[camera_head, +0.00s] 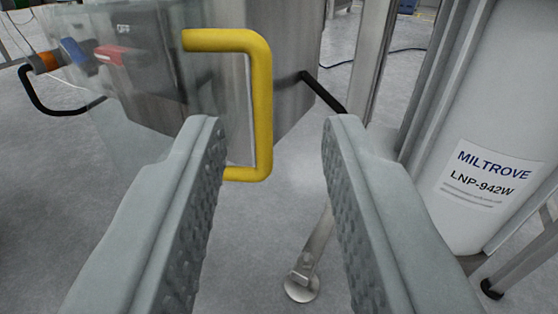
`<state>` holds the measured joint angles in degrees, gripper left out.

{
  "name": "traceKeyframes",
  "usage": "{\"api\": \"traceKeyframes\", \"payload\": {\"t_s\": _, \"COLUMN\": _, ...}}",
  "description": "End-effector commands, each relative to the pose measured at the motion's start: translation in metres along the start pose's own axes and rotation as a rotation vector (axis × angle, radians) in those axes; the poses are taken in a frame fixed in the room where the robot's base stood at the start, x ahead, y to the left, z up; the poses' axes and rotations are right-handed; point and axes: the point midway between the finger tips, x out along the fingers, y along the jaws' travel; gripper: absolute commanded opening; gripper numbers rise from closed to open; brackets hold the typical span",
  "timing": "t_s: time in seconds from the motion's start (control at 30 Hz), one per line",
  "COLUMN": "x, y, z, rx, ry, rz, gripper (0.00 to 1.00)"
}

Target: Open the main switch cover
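The transparent main switch cover (150,50) is at the upper left, in front of a steel cabinet. A yellow handle (262,105) stands out at the cover's right edge. Blue and red parts, perhaps the switch (112,54), show through the cover. My gripper (272,122) is open and empty, with its two ridged fingers pointing forward. The yellow handle appears between the fingertips in the picture, closer to the left finger, which hides part of its lower left end. I cannot tell how far beyond the fingertips the handle is.
A white cylinder labelled MILTROVE LNP-942W (480,185) stands at the right beside a metal post. A steel leg with a round foot (302,287) is on the floor below. A black rod (322,92) juts from the cabinet. Grey floor is open at the lower left.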

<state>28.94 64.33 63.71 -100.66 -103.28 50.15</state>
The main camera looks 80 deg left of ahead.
Motion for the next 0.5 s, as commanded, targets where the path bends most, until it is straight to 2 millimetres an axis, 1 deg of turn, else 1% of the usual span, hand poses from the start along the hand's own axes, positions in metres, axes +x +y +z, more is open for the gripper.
{"api": "traceKeyframes", "payload": {"t_s": 0.03, "x": -0.012, "y": 0.000, "z": 0.001, "rx": 0.000, "ry": -0.001, "rz": 0.003, "gripper": 0.30}}
{"api": "traceKeyframes", "payload": {"t_s": 0.2, "x": -0.046, "y": 0.001, "z": 0.001, "rx": -0.001, "ry": 0.000, "rz": 0.003, "gripper": 0.30}}
{"api": "traceKeyframes", "payload": {"t_s": 0.4, "x": -0.084, "y": 0.001, "z": 0.001, "rx": -0.001, "ry": -0.001, "rz": 0.003, "gripper": 0.30}}
{"api": "traceKeyframes", "payload": {"t_s": 0.5, "x": -0.099, "y": 0.002, "z": 0.001, "rx": -0.002, "ry": -0.001, "rz": 0.002, "gripper": 0.30}}
